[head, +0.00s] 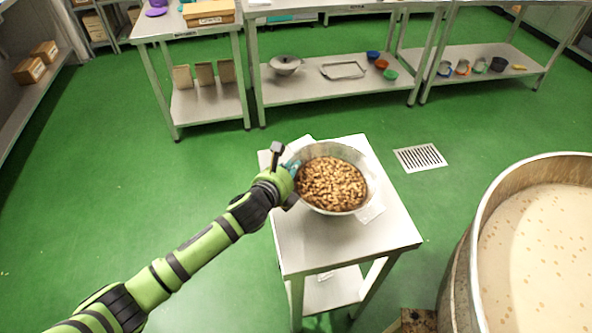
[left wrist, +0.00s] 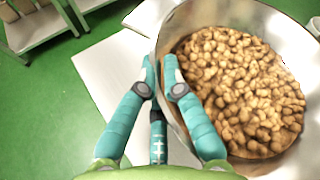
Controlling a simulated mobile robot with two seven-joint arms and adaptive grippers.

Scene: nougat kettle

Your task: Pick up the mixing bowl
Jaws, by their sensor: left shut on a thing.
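The mixing bowl (head: 368,183) is a metal bowl filled with brown nuts (head: 332,184). In the head view it is at the small steel table in the middle; whether it rests on the top or is slightly above it, I cannot tell. My left gripper (head: 291,168) is at the bowl's left rim. In the left wrist view the bowl (left wrist: 180,28) fills the right side, and the fingers of my left gripper (left wrist: 160,78) are closed together on its near-left wall. My right gripper is not in view.
A large kettle (head: 482,215) of pale, speckled mixture stands at the right. The small table's front top (head: 345,249) is bare. Steel shelving tables with bowls and boxes line the back. A floor drain (head: 420,158) lies right of the table; green floor is open at left.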

